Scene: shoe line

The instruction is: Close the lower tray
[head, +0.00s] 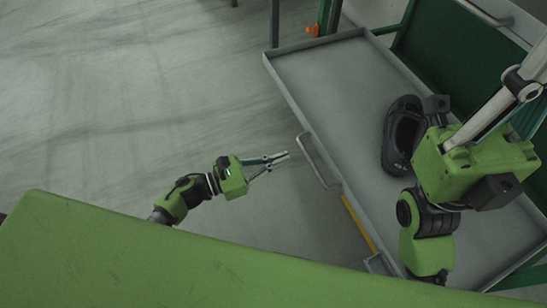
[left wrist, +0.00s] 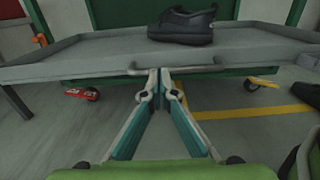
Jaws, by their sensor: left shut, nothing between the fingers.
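The lower tray (head: 330,85) is a grey, shallow tray pulled out from a green rack, with a bar handle (head: 318,160) on its front edge. A black shoe (head: 392,150) lies in it. My left gripper (head: 287,156) is shut and empty, its tips pointing at the handle with a small gap in the head view. In the left wrist view the closed fingertips (left wrist: 160,72) overlap the handle (left wrist: 205,70); contact cannot be told. The shoe (left wrist: 182,25) shows above. My right gripper (head: 508,98) is over the tray's right part; its fingertips run out of the picture.
The green rack (head: 450,50) stands behind the tray at upper right. A yellow floor line (head: 358,222) runs below the tray's front edge. Castors (left wrist: 262,83) show under the rack. The floor (head: 130,100) left of the tray is clear.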

